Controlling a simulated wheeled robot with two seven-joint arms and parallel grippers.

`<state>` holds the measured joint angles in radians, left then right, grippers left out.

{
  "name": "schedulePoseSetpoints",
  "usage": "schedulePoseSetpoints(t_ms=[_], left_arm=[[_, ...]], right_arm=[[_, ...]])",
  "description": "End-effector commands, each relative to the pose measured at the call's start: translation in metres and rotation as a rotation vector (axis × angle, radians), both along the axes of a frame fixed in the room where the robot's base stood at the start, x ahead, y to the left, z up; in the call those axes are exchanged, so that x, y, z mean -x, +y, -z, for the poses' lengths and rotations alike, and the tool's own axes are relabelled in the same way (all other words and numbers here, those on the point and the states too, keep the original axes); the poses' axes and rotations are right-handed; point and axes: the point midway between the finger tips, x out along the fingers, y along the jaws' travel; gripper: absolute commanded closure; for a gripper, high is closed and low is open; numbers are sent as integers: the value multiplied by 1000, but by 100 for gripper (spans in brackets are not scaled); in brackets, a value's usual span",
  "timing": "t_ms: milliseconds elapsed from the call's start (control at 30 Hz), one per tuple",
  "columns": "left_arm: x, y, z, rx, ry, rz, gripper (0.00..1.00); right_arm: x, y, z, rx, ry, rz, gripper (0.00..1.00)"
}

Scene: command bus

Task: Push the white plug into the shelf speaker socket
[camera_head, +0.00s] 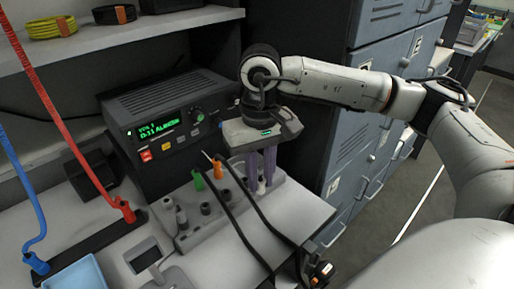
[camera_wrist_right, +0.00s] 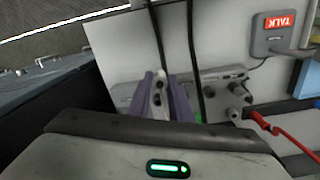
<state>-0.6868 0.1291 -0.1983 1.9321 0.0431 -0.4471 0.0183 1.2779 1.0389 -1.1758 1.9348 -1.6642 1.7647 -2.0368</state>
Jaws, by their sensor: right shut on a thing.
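My right gripper (camera_head: 261,184) points down over the right end of a grey socket strip (camera_head: 235,222) on the bench. Its purple fingers are shut on the white plug (camera_head: 262,187), which shows only in part between them. In the right wrist view the fingers stand on either side of the white plug (camera_wrist_right: 161,83). I cannot tell whether the plug's tip is in a socket or above it. I cannot read which socket is the shelf speaker one. My left gripper is not in view.
A green plug (camera_head: 198,180) and an orange plug (camera_head: 218,170) stand in the strip beside my gripper, with black cables near them. A radio unit (camera_head: 168,125) is behind. Red and blue cables hang at left. Grey lockers (camera_head: 368,110) stand to the right.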

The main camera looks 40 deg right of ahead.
Motion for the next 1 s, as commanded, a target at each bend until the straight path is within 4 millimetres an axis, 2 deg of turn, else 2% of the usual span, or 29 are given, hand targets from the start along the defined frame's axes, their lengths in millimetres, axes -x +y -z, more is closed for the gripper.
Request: schedulePoseSetpoints(t_ms=[33,167,367,800,1000], left_arm=[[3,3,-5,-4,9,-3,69],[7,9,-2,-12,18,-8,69],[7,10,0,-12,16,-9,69],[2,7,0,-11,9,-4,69],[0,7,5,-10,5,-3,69]], right_arm=[[-4,-9,-12,-1,-1,25,96],[-10,-19,-16,-3,-2,50,96],[-23,-18,-12,-4,-2,51,96],[-65,-14,-1,-4,-2,50,96],[-75,-13,9,-3,-2,49,96]])
